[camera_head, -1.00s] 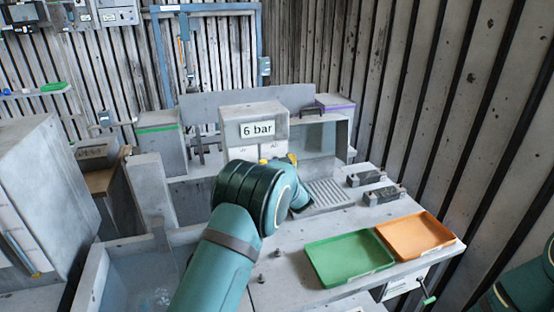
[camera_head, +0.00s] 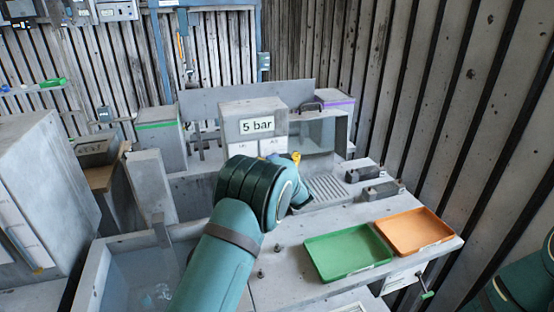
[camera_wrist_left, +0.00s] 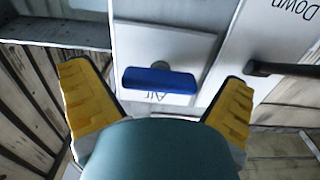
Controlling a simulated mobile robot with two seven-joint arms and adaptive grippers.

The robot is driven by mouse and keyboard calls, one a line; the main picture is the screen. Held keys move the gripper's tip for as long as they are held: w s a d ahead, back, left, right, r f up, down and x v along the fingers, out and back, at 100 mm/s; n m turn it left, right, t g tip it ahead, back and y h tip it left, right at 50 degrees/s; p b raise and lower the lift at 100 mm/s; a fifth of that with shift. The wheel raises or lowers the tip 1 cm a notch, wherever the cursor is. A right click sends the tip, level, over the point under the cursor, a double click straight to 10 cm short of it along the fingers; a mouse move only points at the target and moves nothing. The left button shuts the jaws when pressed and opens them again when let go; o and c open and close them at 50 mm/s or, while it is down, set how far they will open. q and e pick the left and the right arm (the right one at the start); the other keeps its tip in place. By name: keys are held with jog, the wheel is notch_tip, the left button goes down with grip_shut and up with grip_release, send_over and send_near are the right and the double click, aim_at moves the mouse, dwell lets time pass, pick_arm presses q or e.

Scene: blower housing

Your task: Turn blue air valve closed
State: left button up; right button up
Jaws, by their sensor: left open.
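The blue air valve handle (camera_wrist_left: 160,80) shows in the left wrist view as a short blue bar on a round stem, in front of a white plate (camera_wrist_left: 150,50) lettered "Air". The bar lies nearly level across that picture. My left gripper (camera_wrist_left: 158,95) is open, with one yellow finger on each side of the handle and a gap to both. The sign (camera_head: 257,125) above reads "5 bar". My right gripper is out of view.
A dark lever (camera_wrist_left: 280,68) on the plate lettered "Down" sits right of the valve in the left wrist view. A green tray (camera_head: 346,252) and an orange tray (camera_head: 413,232) lie on the bench. Grey clamp blocks (camera_head: 382,191) stand behind them.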

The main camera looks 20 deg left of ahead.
pick_arm(q)
jog(key=v, duration=1.2)
